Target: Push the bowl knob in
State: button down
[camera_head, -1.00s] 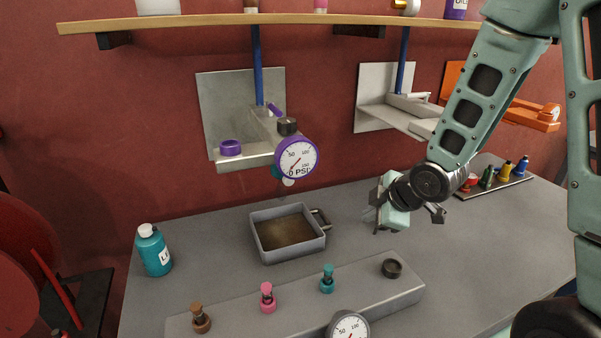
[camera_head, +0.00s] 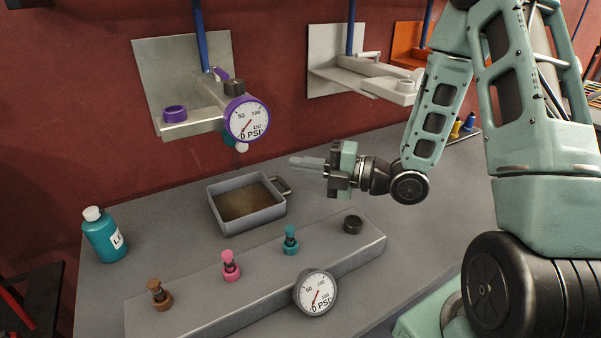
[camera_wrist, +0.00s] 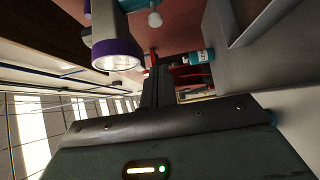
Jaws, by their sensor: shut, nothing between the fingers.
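No part is labelled as the bowl knob. A small white round knob (camera_head: 241,148), with a teal part beside it, hangs under the wall unit with the purple-rimmed gauge (camera_head: 247,119). I cannot tell how far in it sits. In the wrist view, a white round knob (camera_wrist: 155,19) shows beyond the fingers, near the purple-rimmed gauge (camera_wrist: 117,54). My gripper (camera_head: 292,162) is shut and empty. It points left, to the right of the knob and slightly lower in the head view, apart from it. Its fingers (camera_wrist: 156,75) are together in the wrist view.
A grey pan (camera_head: 220,208) stands on the bench below the unit. A block (camera_head: 200,300) with coloured knobs and a gauge (camera_head: 316,292) lies in front. A teal bottle (camera_head: 103,238) stands left. A second wall unit (camera_head: 365,83) is behind my gripper.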

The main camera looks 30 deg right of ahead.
jog(key=a+b, duration=0.1)
jog(key=b, duration=0.2)
jog(key=p, duration=0.5)
send_near(238, 149)
jog(key=s+a+x, duration=0.1)
jog(key=x, duration=0.4)
jog(key=shift+w+d, duration=0.25)
jog(key=shift+w, duration=0.5)
